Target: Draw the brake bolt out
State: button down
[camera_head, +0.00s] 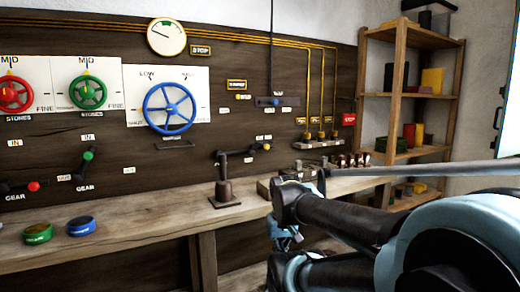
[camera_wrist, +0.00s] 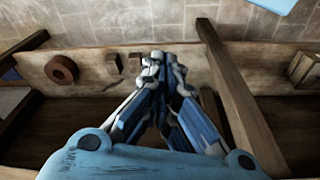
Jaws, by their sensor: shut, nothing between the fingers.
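My gripper (camera_wrist: 163,62) is in the lower middle of the wrist view, its blue fingers closed together with nothing between them. In the head view part of my gripper (camera_head: 284,238) shows low at the front edge of the bench, below my dark arm link; its fingertips are not clear there. No part is clearly readable as the brake bolt. A dark horizontal fitting with a blue-grey knob (camera_head: 275,101) sits on the wooden panel below a hanging cord. My gripper is apart from it, lower and nearer.
The wooden bench (camera_head: 140,233) runs along the panel, with a dark post on a square base (camera_head: 224,194). A blue handwheel (camera_head: 169,108) and red and green wheels are on the panel. Shelves (camera_head: 400,95) stand at right.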

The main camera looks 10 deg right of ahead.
jog(key=w+d+r+n+h, duration=0.3)
jog(key=w+r+n, duration=0.9)
jog(key=w+r, duration=0.7)
jog(key=n+t+h, duration=0.2)
jog(key=n+h, duration=0.2)
jog(key=n, duration=0.8)
send_near(259, 146)
jog(key=s+a+r, duration=0.1)
jog(key=s, duration=0.3)
jog(key=shift+s, duration=0.15)
jog(key=x, duration=1)
jog(key=shift+s, duration=0.15)
